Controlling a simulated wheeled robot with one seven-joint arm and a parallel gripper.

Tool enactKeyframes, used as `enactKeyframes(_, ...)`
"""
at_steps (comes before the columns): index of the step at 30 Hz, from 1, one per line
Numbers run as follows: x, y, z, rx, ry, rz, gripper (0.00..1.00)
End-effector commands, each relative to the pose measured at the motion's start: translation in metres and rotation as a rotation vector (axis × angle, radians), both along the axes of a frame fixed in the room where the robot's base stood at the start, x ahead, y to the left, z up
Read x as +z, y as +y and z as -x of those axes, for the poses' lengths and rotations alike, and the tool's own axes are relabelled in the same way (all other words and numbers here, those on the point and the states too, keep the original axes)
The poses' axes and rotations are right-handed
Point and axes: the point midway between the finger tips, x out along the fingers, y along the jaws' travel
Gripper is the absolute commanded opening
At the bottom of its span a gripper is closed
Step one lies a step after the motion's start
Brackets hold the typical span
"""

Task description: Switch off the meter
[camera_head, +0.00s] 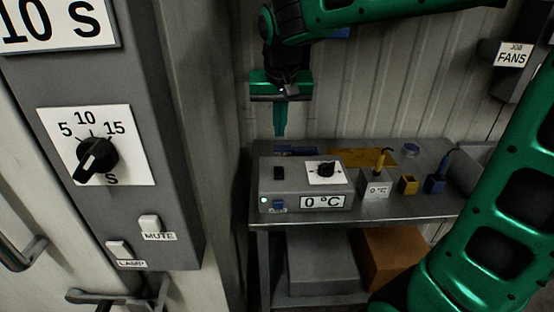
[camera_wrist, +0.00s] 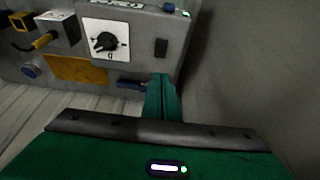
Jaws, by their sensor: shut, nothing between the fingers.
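The meter (camera_head: 305,175) is a grey box on a metal bench, with a lit display (camera_head: 322,202) reading 0 °C. A green light (camera_head: 264,200) glows at the front's left, beside a small blue part (camera_head: 279,205). Its top has a black switch (camera_head: 279,173) and a black dial (camera_head: 326,169) on a white plate. The switch also shows in the wrist view (camera_wrist: 161,47); its position is unclear. My gripper (camera_head: 280,134) points down, shut and empty, above the meter's back left. In the wrist view its fingers (camera_wrist: 162,78) appear close to the switch, with no contact evident.
A small 0 °C box (camera_head: 376,188) with a yellow-handled probe stands right of the meter. A yellow block (camera_head: 408,185) and a blue holder (camera_head: 436,183) follow. A grey cabinet with a timer knob (camera_head: 97,156) rises at left. A ribbed wall is behind the bench.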

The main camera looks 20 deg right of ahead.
Motion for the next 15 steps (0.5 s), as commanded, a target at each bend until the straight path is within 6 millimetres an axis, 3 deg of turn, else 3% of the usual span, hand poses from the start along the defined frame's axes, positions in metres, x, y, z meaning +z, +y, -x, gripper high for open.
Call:
enactKeyframes(8,-0.012,-0.001,-0.004,0.001,0.001,0.001,0.00)
enactKeyframes(15,-0.051,-0.006,-0.016,-0.001,0.004,0.000,0.00)
